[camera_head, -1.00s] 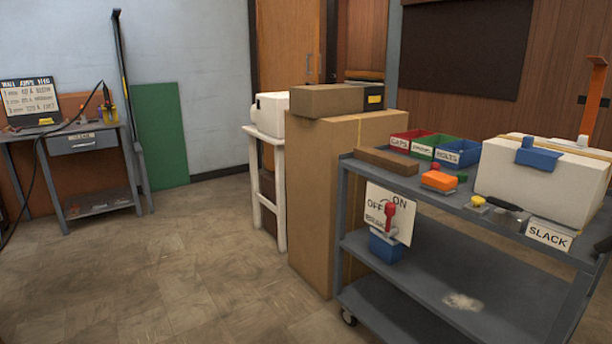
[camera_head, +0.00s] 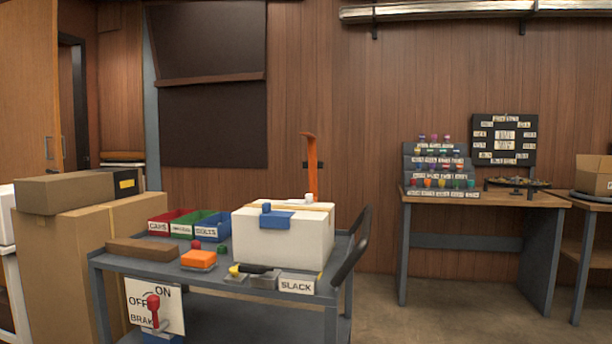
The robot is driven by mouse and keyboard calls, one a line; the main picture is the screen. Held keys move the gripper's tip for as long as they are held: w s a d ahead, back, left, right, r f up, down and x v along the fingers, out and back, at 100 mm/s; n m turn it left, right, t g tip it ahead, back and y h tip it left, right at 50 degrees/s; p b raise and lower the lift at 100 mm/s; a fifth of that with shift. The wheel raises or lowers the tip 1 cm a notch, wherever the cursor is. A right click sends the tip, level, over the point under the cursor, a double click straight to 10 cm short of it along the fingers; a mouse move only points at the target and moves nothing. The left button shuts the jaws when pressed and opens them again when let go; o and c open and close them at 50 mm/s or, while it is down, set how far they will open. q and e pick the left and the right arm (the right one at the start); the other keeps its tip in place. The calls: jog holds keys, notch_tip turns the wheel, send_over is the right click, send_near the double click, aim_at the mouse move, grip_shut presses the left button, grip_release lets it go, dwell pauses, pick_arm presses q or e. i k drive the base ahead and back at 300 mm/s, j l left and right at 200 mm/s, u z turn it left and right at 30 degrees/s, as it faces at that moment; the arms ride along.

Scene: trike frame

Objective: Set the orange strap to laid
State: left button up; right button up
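The orange strap (camera_head: 312,170) stands upright behind the white box (camera_head: 280,243) on the grey cart, with its top end bent over to the left. Its lower end is hidden behind the box. A tan band (camera_head: 318,206) runs along the box top, and a blue piece (camera_head: 276,220) sits over its front edge. A white sign reading SLACK (camera_head: 297,285) stands at the cart's front edge, below the box. Neither of my grippers shows in the head view.
The grey cart (camera_head: 135,262) also carries red, green and blue bins (camera_head: 213,226), a brown block (camera_head: 143,249), an orange block (camera_head: 198,260) and a brake sign with a red lever (camera_head: 153,312). Cardboard boxes (camera_head: 75,250) stand left. Floor (camera_head: 385,318) is clear between cart and wooden table (camera_head: 480,199).

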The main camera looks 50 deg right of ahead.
aim_at(312, 163)
jog(key=l, duration=0.45)
jog(key=k+l+u, duration=0.1)
jog(key=l, duration=0.3)
jog(key=k+l, duration=0.1)
jog(key=l, duration=0.35)
jog(key=l+u, duration=0.15)
jog(key=l, duration=0.25)
jog(key=k+l, duration=0.15)
jog(key=l, duration=0.25)
jog(key=l+u, duration=0.3)
jog(key=l, duration=0.85)
jog(key=k+l+u, duration=0.1)
jog(key=l+u, duration=0.35)
jog(key=l, duration=1.85)
jog(key=l+u, duration=0.25)
jog(key=l, duration=0.95)
jog(key=i+l, duration=0.15)
jog(key=l, duration=0.3)
jog(key=i+l+u, duration=0.1)
jog(key=l, duration=0.35)
jog(key=i+l, duration=0.1)
jog(key=l, duration=0.35)
jog(key=i+u, duration=0.05)
